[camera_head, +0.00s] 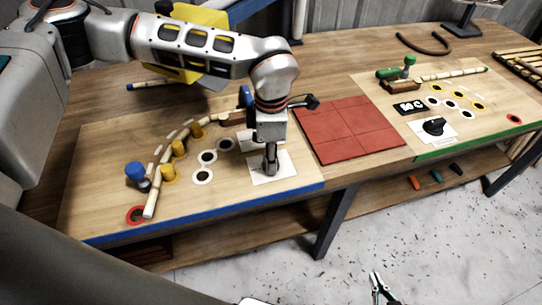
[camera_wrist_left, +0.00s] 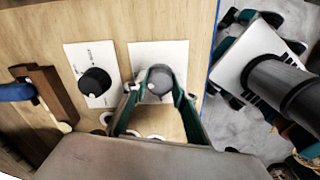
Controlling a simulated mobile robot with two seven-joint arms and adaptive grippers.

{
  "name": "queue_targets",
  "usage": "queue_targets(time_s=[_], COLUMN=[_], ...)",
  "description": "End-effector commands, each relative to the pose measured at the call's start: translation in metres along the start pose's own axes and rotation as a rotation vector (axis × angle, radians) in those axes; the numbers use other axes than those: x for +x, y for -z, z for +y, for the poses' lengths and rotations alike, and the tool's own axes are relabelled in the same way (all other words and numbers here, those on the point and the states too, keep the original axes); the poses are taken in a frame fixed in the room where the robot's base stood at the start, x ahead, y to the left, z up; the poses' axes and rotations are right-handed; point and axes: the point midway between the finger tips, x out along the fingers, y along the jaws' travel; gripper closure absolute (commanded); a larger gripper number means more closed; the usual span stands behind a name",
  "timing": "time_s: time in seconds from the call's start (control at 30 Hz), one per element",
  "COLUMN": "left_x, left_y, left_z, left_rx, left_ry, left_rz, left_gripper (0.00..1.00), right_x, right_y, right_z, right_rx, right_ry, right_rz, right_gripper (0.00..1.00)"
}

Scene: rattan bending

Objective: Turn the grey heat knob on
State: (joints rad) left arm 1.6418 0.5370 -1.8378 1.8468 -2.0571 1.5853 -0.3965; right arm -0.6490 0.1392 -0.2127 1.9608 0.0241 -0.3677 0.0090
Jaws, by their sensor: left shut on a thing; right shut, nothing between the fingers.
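The grey heat knob (camera_wrist_left: 160,78) sits on a white plate in the left wrist view, with a small white mark on its lower-left side. My left gripper (camera_wrist_left: 157,88) is shut on it, with one finger on each side. In the head view my left gripper (camera_head: 270,170) points down over the white plate (camera_head: 287,168), and it hides the knob there. My right gripper (camera_head: 380,288) is shut and empty, low in the head view, in front of the bench and over the floor.
A black knob (camera_wrist_left: 95,82) is on the neighbouring plate. A curved rattan strip (camera_head: 151,195) lies along yellow pegs and a blue clamp (camera_head: 136,172) on the left board. Red tiles (camera_head: 350,130) lie right of my left gripper. Another black knob (camera_head: 434,126) is on the right board.

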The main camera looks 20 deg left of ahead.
Motion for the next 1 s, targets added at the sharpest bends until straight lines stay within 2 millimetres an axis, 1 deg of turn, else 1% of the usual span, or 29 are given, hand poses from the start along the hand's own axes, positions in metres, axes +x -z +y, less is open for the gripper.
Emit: queue_targets(time_s=[0.53, 0.57, 0.6, 0.9, 1.0], left_x=[-0.0021, -0.0021, -0.002, -0.0009, -0.0038], left_y=[-0.0009, -0.0009, -0.0008, -0.0003, -0.0004], left_z=[0.0013, 0.0013, 0.0013, 0.0005, 0.0007], left_rx=[0.022, 0.022, 0.022, 0.022, 0.021], left_ry=[-0.004, -0.004, -0.004, -0.001, -0.002], left_rz=[-0.003, -0.003, -0.003, -0.001, -0.001], left_gripper=[0.95, 0.66, 0.57, 0.57, 0.57], right_x=[-0.0002, -0.0002, -0.0002, -0.0003, -0.0003], right_y=[0.0006, 0.0006, 0.0006, 0.001, 0.0011], right_z=[0.0003, 0.0003, 0.0003, 0.0011, 0.0019], right_rx=[0.0, 0.0, 0.0, -0.002, -0.004], right_ry=[0.0, 0.0, 0.0, -0.001, -0.002], right_rz=[0.0, 0.0, 0.0, 0.001, 0.001], right_gripper=[1.0, 1.0, 1.0, 1.0, 1.0])
